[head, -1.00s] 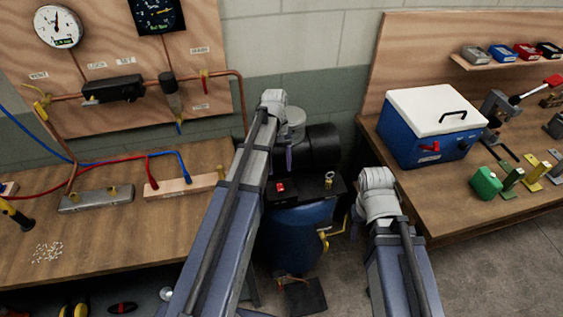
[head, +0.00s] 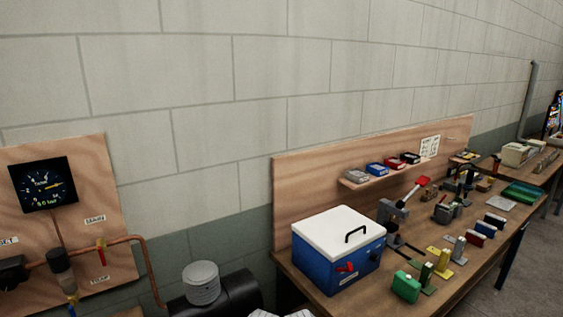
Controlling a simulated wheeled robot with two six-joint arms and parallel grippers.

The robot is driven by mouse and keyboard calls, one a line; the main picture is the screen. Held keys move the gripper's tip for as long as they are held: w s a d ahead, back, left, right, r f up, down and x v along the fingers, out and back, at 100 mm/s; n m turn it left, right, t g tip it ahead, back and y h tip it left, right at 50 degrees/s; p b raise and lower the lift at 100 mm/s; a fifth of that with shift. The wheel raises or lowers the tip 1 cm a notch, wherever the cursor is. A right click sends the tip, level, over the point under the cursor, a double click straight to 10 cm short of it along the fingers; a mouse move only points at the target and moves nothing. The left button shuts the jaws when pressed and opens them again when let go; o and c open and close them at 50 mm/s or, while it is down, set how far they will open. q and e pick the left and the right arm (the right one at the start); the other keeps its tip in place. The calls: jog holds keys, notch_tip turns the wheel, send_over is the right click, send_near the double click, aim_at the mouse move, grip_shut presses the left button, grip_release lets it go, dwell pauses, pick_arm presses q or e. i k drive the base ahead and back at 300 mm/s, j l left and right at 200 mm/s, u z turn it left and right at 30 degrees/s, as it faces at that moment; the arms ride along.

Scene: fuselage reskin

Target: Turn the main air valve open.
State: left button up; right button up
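A plywood air board (head: 110,190) is at the left edge, cut off by the picture. A copper pipe (head: 135,238) runs across it. A dark square gauge (head: 44,185) hangs above. A dark regulator or filter (head: 60,263) and a black block (head: 12,272) are on the pipe.
A black compressor (head: 238,292) with a grey cylinder (head: 201,282) on top stands below the board. The right workbench (head: 335,302) holds a blue-and-white cooler box (head: 338,250), a red-handled press (head: 402,205) and several coloured blocks. The wall above is bare.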

aim_at(101, 251)
jog(key=u, duration=1.3)
